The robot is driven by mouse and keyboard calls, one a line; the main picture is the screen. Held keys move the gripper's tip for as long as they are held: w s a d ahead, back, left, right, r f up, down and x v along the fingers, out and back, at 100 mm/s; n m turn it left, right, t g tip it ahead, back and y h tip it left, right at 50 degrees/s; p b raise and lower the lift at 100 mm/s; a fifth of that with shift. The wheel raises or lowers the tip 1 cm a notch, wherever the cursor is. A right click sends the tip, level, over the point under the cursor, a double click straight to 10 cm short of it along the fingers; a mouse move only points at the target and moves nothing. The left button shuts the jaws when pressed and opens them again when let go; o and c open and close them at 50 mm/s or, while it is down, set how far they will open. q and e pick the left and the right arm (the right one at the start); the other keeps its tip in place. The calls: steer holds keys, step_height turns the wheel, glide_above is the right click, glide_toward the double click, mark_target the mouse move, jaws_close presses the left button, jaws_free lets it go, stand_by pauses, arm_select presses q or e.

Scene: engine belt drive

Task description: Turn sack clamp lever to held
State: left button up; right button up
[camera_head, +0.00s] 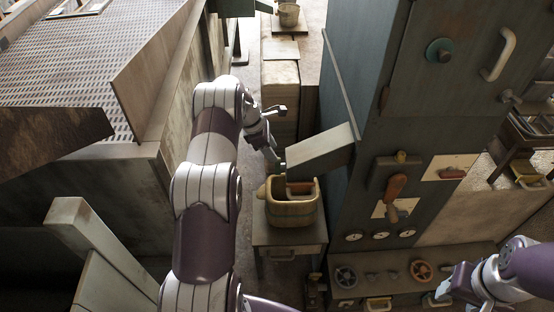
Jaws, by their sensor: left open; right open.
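I cannot tell for sure which part is the sack clamp lever. A tan, open-topped sack or bin (292,212) stands on a small stand under a grey slanted chute (320,150), with a small yellowish knob (262,190) at its left rim. A lever with an orange-brown handle (395,186) sits on the dark machine's front panel. My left gripper (277,132) is open and empty, just up and left of the chute's lower end, apart from the panel lever. My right gripper (441,291) is low at the right edge, open, with its fingers small in view.
The tall dark machine cabinet (350,95) has a pale handle (499,55) and several gauges. A lower bench (400,262) carries handwheels. A large perforated bed (90,60) with wooden sides fills the left. A narrow floor aisle runs between them, with a bucket (289,15) at the back.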

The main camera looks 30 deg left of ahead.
mark_target(280, 166)
arm_select(q)
steer(key=x, duration=0.5)
steer(key=shift+f, duration=0.15)
jaws_close()
